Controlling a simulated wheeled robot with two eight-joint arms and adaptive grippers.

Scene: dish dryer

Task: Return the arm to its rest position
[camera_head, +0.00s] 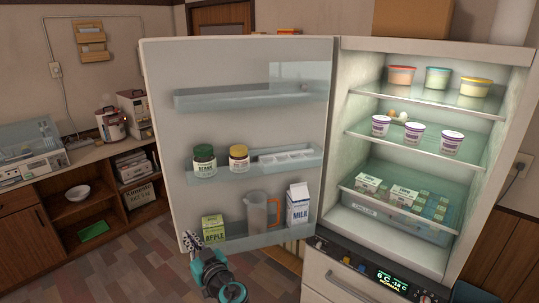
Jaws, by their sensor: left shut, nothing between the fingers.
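My left gripper (191,241) shows at the bottom, left of centre, in the head view. Its fingers are shut and hold nothing, and they point up and to the left. It is at the lower left corner of the open fridge door (240,130), in front of it in the picture; I cannot tell whether it touches the door. A green apple carton (212,228) on the door's bottom shelf is just above it in the picture. My right gripper is not in view.
The fridge (345,150) stands open on the right, with tubs, cups and a drawer inside. The door shelves hold jars, a jug (257,212) and a milk carton (298,204). A wooden counter (90,155) stands at the left. Tiled floor (140,260) between is clear.

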